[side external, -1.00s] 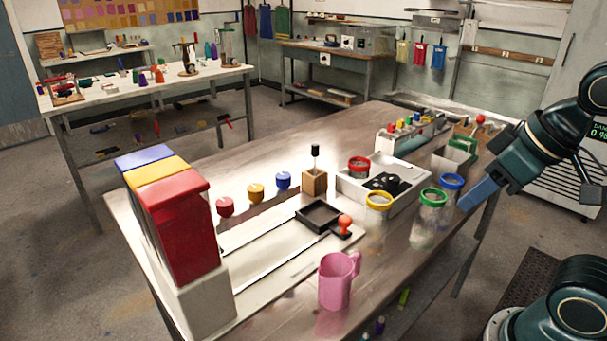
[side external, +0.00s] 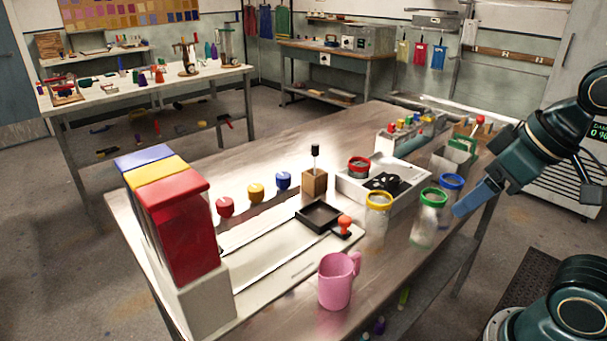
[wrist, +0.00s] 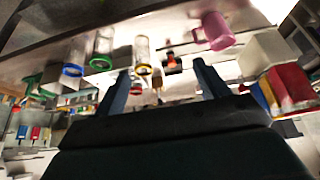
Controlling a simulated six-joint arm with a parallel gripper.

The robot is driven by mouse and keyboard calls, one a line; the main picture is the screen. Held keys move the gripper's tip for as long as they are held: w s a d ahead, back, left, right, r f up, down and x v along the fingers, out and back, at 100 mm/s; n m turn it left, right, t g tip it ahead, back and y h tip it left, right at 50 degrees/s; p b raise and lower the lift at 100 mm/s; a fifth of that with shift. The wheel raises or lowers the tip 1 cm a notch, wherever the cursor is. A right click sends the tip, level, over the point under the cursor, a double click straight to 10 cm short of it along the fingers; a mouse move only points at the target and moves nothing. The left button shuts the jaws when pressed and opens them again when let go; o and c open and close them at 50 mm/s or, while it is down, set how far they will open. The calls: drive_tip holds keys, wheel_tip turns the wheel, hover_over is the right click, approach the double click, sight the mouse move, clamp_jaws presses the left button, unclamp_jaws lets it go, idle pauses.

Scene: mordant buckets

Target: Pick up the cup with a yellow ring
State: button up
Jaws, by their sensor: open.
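The cup with a yellow ring (side external: 377,215) is a clear cup standing upright on the table, in front of the white tray. In the wrist view its yellow-rimmed end (wrist: 143,70) shows between my fingers, nearer the left one. A green-ringed cup (side external: 431,218) and a blue-ringed cup (side external: 451,187) stand to its right. My gripper (side external: 466,207) is at the table's right edge, beyond the green and blue cups, apart from the yellow one. In the wrist view my two fingers (wrist: 164,80) are spread with nothing held.
The white tray (side external: 407,203) holds dark items behind the yellow cup. A pink mug (side external: 337,281) stands at the front edge. A red-knobbed stamp (side external: 344,226) and a black square tray (side external: 320,217) lie left of the cup. Red, yellow and blue bins (side external: 180,220) stand far left.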

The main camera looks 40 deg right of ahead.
idle(0.3)
drive_tip(key=n+g, duration=0.6)
drive_tip(key=n, duration=1.1)
hover_over(378, 211)
drive_tip(key=w+d, duration=0.2)
wheel_tip(378, 211, down, 6)
drive_tip(key=shift+d+r, duration=0.1)
drive_tip(key=shift+f, duration=4.35)
drive_tip(key=shift+f, duration=0.1)
